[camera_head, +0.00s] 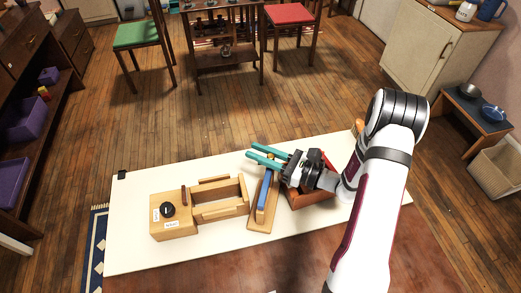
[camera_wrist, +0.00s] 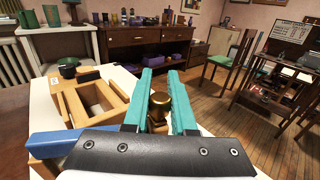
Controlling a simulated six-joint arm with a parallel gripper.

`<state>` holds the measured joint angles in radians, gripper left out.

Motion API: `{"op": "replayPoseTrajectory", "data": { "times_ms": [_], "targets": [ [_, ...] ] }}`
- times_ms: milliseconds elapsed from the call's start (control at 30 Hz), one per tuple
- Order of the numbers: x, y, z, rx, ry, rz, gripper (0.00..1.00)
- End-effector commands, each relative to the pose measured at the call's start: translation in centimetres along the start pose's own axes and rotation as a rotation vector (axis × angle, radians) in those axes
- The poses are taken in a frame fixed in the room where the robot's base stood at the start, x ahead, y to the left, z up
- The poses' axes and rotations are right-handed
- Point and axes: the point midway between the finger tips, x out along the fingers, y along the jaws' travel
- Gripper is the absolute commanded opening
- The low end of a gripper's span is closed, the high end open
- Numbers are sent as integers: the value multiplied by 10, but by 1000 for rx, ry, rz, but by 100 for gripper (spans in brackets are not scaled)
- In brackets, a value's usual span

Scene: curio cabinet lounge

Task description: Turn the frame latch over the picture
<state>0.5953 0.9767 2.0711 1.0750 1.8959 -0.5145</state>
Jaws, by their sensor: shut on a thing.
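My gripper (camera_head: 249,150) reaches left over the back end of a wooden stand (camera_head: 260,222) on the white table. Its teal fingers are shut on a small brass-coloured knob (camera_wrist: 158,105), which shows between them in the wrist view. The knob appears to be the latch; my fingers partly hide it. A long blue piece (camera_head: 263,195) stands along the wooden stand and also shows at the lower left of the wrist view (camera_wrist: 55,143). No picture face is visible, and I cannot tell which way the latch points.
Left of the stand is a wooden box (camera_head: 172,230) with a black knob and an open slatted frame (camera_head: 220,211). A red-brown tray (camera_head: 312,199) lies beneath my gripper. The white tabletop (camera_head: 140,190) is bare at its left. Chairs stand beyond the table.

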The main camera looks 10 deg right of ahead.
Motion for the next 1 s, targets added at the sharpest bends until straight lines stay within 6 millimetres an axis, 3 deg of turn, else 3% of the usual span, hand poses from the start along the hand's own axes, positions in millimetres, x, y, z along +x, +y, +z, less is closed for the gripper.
{"op": "replayPoseTrajectory", "data": {
  "times_ms": [600,1000],
  "targets": [
    [-5,16,-1,-2,2,577,0],
    [-10,23,0,0,1,844,0]
  ]
}}
